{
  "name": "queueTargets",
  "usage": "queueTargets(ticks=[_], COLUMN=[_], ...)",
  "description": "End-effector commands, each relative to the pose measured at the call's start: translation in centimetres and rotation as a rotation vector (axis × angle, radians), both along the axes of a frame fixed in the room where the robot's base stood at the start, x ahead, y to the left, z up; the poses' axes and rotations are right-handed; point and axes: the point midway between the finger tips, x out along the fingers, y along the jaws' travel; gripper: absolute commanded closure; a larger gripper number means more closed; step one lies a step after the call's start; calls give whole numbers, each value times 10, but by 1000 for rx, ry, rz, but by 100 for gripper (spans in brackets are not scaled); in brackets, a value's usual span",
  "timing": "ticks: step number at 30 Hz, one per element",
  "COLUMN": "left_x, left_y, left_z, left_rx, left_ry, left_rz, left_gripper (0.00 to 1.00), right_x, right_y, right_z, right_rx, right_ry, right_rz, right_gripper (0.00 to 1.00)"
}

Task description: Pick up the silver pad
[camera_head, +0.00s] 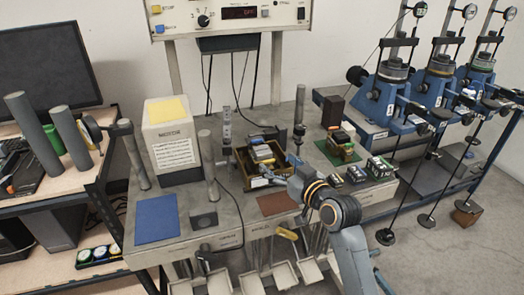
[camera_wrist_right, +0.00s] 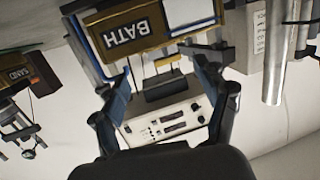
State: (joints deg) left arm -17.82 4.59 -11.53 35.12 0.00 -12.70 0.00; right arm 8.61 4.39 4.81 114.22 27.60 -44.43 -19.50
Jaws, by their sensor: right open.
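I cannot single out a silver pad with certainty in either view. The flat pads that show clearly in the head view are a blue one (camera_head: 156,219), a brown one (camera_head: 277,204) and a green one (camera_head: 337,153), all on the grey bench (camera_head: 228,208). My right gripper (camera_head: 281,170) is over the bench by the wooden tray (camera_head: 245,178), partly hidden by its own wrist. In the right wrist view its two fingers (camera_wrist_right: 158,78) are spread, with nothing seen held between them. My left gripper is out of view.
A white machine (camera_head: 172,138) with a yellow top and grey posts stand left of the tray. Small boxes (camera_head: 380,167) sit to the right. Blue lever frames (camera_head: 378,102) stand at right.

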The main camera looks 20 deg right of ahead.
Motion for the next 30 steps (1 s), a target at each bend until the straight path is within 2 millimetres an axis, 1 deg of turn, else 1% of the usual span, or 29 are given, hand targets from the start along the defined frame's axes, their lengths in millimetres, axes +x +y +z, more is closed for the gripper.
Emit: queueTargets(ticks=[1,5,8,12,16,20,26,27,29,30], left_x=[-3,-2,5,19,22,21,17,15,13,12], left_y=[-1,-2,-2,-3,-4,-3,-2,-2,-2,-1], left_z=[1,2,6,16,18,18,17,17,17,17], left_rx=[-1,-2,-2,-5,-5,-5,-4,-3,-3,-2], left_ry=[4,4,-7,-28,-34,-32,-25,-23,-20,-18], left_rz=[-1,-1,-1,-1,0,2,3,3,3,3], left_gripper=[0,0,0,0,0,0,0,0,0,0], right_x=[7,15,22,42,58,64,64,64,64,64], right_y=[2,4,6,13,16,17,17,17,17,17], right_z=[0,-2,-2,-2,-7,-9,-9,-9,-9,-9], right_rx=[1,-1,1,3,1,-1,-1,-1,-1,-1], right_ry=[0,1,0,2,1,1,1,1,1,1], right_rz=[1,1,1,1,0,0,0,0,0,0], right_gripper=[26,26,26,26,26,26,26,34,46,54])
